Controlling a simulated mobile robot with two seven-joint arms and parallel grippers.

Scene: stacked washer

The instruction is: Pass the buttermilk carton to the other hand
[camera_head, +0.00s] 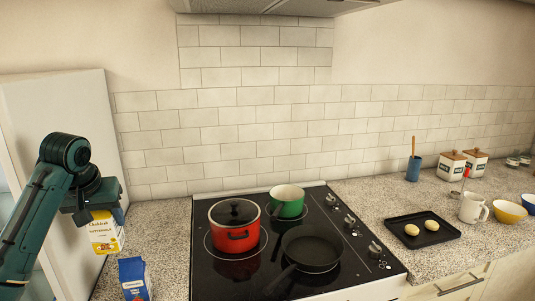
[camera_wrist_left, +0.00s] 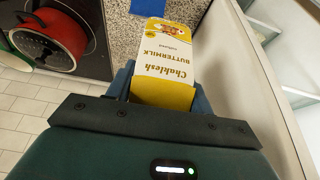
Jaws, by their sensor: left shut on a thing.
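The buttermilk carton (camera_head: 104,236) is white and yellow and hangs below my left gripper (camera_head: 100,213) at the left of the head view. My left gripper is shut on the carton near its yellow top, above the counter's left end. In the left wrist view the carton (camera_wrist_left: 166,62) lies between the two fingers (camera_wrist_left: 160,88), with the word "Buttermilk" readable. My right gripper is not in either view.
A blue and white carton (camera_head: 134,279) stands on the counter just right of the held carton. A tall white panel (camera_head: 65,150) stands close on the left. The cooktop (camera_head: 225,285) holds a red pot (camera_head: 234,240), a green pot (camera_head: 287,207) and a black pan (camera_head: 311,249). A black tray (camera_head: 423,240) lies farther right.

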